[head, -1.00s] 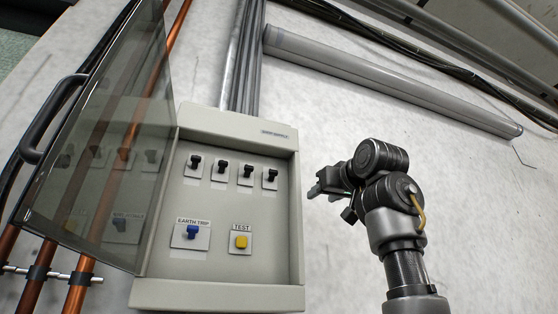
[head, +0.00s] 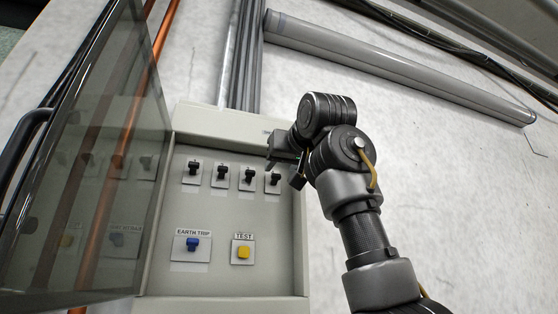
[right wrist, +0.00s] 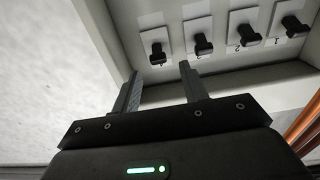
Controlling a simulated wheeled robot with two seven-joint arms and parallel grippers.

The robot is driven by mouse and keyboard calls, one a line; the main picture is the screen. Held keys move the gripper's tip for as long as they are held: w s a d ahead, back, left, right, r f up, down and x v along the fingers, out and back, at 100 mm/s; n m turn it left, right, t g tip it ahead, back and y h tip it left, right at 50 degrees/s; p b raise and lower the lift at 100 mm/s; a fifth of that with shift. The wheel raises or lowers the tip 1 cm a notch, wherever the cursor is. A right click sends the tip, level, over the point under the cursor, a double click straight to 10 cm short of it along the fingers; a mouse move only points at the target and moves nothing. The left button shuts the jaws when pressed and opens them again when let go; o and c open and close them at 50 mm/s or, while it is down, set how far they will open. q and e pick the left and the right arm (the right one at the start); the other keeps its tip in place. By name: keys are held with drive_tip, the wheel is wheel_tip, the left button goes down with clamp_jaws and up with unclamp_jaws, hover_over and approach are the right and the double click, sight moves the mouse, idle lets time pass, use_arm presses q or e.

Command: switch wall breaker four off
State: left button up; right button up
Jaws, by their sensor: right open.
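The open grey wall panel (head: 225,280) holds a row of black breaker switches. Breaker four (head: 272,181) is the rightmost in the head view, and all the switches in the row look alike in position. In the right wrist view, breaker four (right wrist: 157,53) is the leftmost and lies just beyond my fingertips. My right gripper (head: 271,152) is just above and in front of breaker four, at the panel's upper right edge. In the right wrist view, my right gripper (right wrist: 160,76) is open with nothing between its fingers. My left gripper is not in view.
Breakers one (head: 192,172), two (head: 220,176) and three (head: 247,178) sit close beside breaker four. Below are a blue earth trip switch (head: 192,243) and a yellow test button (head: 243,252). The glass door (head: 95,170) stands open at left.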

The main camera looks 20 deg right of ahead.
sight(277, 174)
drive_tip(key=w+p, duration=0.1)
drive_tip(key=w, duration=0.2)
drive_tip(key=shift+f, duration=0.1)
clamp_jaws()
